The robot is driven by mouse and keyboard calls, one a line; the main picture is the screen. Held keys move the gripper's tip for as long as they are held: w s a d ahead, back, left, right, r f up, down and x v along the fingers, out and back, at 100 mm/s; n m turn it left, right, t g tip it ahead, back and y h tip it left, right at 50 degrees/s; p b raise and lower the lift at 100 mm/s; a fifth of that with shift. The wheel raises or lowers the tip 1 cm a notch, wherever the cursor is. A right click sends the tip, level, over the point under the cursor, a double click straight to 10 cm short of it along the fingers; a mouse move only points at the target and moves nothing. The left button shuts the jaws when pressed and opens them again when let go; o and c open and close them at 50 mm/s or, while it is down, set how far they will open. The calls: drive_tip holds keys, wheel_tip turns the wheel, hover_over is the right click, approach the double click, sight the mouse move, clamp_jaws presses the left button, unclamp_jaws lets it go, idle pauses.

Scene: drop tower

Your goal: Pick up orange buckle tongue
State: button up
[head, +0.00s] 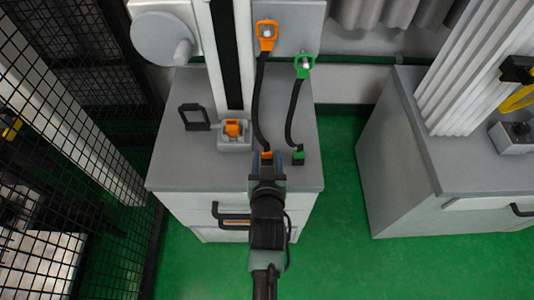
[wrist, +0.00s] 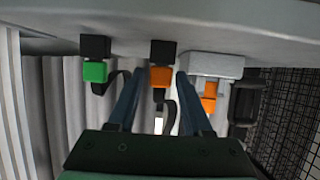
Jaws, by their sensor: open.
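An orange end piece with a black block (head: 267,154) is at the front part of the grey cabinet top. A black strap (head: 261,100) runs from it up to an orange ring-shaped piece (head: 266,29) on a wall peg. I cannot tell which end is the tongue. My gripper (head: 266,160) is open at the lower end piece. In the wrist view, the orange part (wrist: 160,77) appears between the spread fingertips of my gripper (wrist: 158,80); contact is unclear. An orange buckle part (head: 232,128) sits in a grey block (head: 235,144) to the left.
A green ring (head: 303,66) hangs on another peg, its strap ending in a green-and-black piece (head: 299,156) close to the right of my gripper. A dark frame (head: 194,118) stands at the left. A mesh fence (head: 50,120) is far left; green floor is open at right.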

drive_tip(key=shift+x, duration=0.95)
drive_tip(key=shift+s, duration=0.1)
